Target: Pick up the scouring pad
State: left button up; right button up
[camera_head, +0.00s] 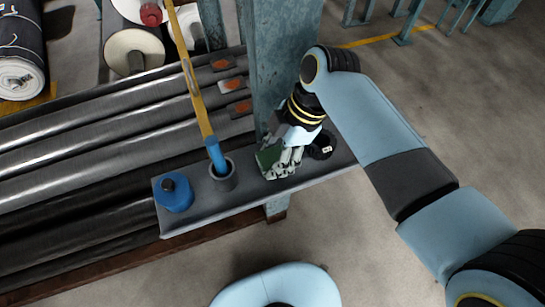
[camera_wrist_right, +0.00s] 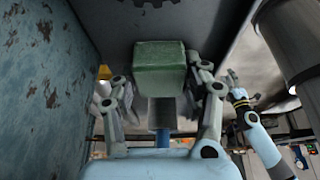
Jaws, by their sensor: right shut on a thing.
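The green scouring pad (camera_head: 268,158) is at the right part of a narrow grey shelf (camera_head: 250,196), by the blue-grey post. My right gripper (camera_head: 281,163) is shut on it, coming from above and the right. In the right wrist view the pad (camera_wrist_right: 160,68) is a green block between the two fingers (camera_wrist_right: 163,92). I cannot tell whether the pad touches the shelf. My left gripper is not in the head view; a pale blue arm with a small gripper (camera_wrist_right: 236,92), likely my left one, shows at the right of the wrist view, its opening unclear.
A blue container with a dark cap (camera_head: 173,193) stands at the shelf's left end. A grey cup (camera_head: 223,178) holds a long yellow tool (camera_head: 190,75) with a blue handle. A black ring-like thing (camera_head: 322,146) lies right of my gripper. The post (camera_head: 283,60) rises close behind.

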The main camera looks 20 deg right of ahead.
aim_at(267, 159)
jog(key=c, duration=0.4)
jog(key=shift+o, duration=0.2)
jog(key=shift+r, duration=0.7)
notch_tip(267, 159, up, 3)
jog(key=s+d+r, duration=0.3)
jog(key=d+r, duration=0.3)
jog(key=d, duration=0.5)
jog(key=shift+d+r, duration=0.15)
jog(key=shift+r, duration=0.15)
